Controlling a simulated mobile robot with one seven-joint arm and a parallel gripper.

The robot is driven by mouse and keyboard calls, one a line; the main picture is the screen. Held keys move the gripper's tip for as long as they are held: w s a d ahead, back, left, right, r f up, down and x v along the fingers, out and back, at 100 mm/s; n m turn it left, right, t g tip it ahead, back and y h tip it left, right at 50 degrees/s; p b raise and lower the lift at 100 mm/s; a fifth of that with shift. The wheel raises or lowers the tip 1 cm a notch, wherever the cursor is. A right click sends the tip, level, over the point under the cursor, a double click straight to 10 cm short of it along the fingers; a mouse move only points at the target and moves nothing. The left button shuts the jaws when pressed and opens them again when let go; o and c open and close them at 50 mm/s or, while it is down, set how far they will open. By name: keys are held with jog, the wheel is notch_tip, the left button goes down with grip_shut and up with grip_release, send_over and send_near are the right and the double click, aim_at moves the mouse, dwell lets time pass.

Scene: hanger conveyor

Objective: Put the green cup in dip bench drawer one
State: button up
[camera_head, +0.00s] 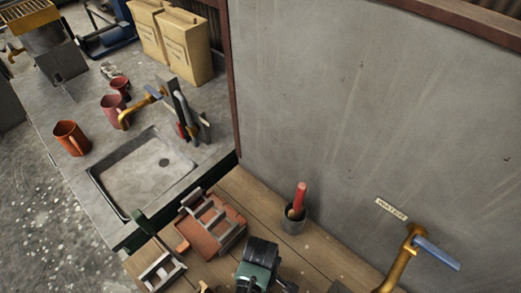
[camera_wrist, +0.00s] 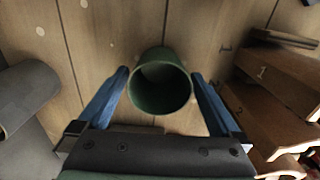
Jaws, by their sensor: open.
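The green cup (camera_wrist: 161,88) stands on wooden boards in the wrist view, with its round opening facing the camera. My gripper (camera_wrist: 160,73) is open, with one blue finger on each side of the cup. Small gaps show between the fingers and the cup wall, and it is not gripped. A brown wooden drawer front (camera_wrist: 270,78) marked 1 is at the right of the wrist view; I cannot tell how far it is open. I cannot make out the cup clearly in the head view.
A grey cylinder (camera_wrist: 25,95) lies left of my gripper in the wrist view. In the head view, a grey pot (camera_head: 293,222) with a red-handled tool stands by the wall. A sink (camera_head: 140,178), an orange mug (camera_head: 71,138) and a brass tap (camera_head: 402,258) also show.

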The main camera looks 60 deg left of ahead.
jog(key=shift+f, duration=0.2)
jog(key=c, duration=1.3)
jog(key=shift+c, duration=0.2)
jog(key=shift+r, duration=0.15)
